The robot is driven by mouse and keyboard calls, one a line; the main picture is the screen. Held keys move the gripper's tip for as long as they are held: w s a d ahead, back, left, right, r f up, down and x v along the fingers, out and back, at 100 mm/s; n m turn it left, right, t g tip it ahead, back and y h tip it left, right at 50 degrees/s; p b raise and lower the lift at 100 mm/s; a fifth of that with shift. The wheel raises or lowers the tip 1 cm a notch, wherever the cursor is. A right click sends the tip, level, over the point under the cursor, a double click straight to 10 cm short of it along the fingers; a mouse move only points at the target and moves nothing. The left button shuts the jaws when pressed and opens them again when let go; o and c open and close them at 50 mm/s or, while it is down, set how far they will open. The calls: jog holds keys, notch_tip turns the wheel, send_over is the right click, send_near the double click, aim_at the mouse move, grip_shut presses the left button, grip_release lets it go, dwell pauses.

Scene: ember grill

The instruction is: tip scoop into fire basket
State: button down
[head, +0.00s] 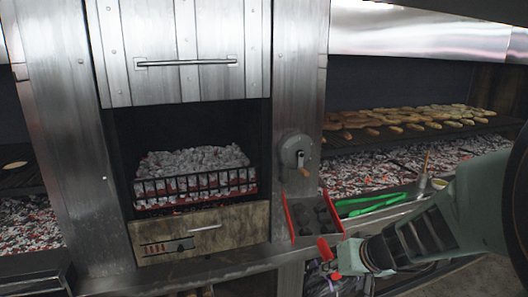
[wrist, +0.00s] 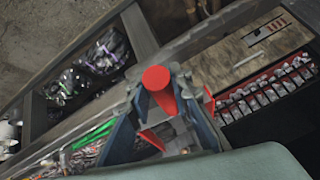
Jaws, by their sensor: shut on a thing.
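The scoop (head: 288,216) has red side walls and a dark inside holding several dark lumps. In the head view it is level-looking, in front of the steel post, right of the fire basket. My gripper (head: 338,262) is shut on the scoop's red handle, whose round end (wrist: 155,78) shows between the fingers in the wrist view. The rest of the scoop is mostly hidden there by the gripper. The fire basket (head: 195,184) is a black barred rack heaped with grey-white coals and a red glow below. It also shows at the right of the wrist view (wrist: 262,97).
A crank wheel (head: 295,150) juts from the post just above the scoop. Green tongs (head: 370,203) lie on the ledge to the right. A drawer front (head: 205,228) sits below the basket, and a steel hood door (head: 185,82) hangs above its opening.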

jog(key=f+n+b, duration=0.1)
jog(key=a+f+y+b, duration=0.1)
jog(key=a+f+n+b, duration=0.1)
jog(key=f, duration=0.1)
jog(key=shift+n+g+y+b, duration=0.3)
jog(key=shift+b, duration=0.1)
notch_tip(320, 180, down, 2)
jog(key=shift+b, duration=0.5)
